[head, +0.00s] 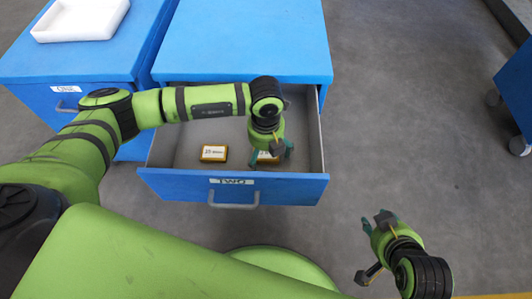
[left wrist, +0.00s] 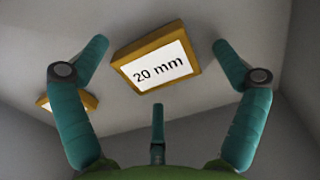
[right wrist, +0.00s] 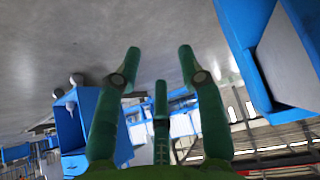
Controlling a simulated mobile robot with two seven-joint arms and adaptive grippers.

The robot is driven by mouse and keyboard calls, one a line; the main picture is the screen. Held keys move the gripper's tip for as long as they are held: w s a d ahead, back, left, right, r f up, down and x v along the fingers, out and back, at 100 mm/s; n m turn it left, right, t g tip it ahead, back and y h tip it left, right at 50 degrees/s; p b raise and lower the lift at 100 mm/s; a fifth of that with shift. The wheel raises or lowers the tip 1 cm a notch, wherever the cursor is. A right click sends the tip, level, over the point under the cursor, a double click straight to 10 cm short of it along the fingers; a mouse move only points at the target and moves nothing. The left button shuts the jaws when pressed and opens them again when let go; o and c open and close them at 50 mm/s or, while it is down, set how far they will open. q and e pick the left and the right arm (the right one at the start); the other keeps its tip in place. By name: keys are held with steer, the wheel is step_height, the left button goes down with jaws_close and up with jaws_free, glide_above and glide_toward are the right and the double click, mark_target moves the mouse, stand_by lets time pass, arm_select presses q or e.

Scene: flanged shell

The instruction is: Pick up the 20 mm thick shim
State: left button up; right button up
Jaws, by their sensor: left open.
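The 20 mm shim (left wrist: 156,62) is a yellow-brown block with a white label reading "20 mm"; it lies in the open drawer. In the head view it (head: 268,156) is partly hidden behind my left gripper (head: 270,155). In the left wrist view my left gripper (left wrist: 157,60) is open, its fingers on either side of the shim and apart from it. A second shim (head: 213,153) lies in the drawer to the left, its label too small to read. My right gripper (head: 378,222) is open and empty, away to the right of the drawer.
The drawer (head: 232,186), labelled TWO, is pulled out of a blue cabinet (head: 243,42); its walls surround my left gripper. Another blue cabinet (head: 66,66) labelled ONE, with a white tray (head: 78,36) on top, stands left.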

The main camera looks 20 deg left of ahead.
arm_select(q)
steer(key=c, duration=1.6)
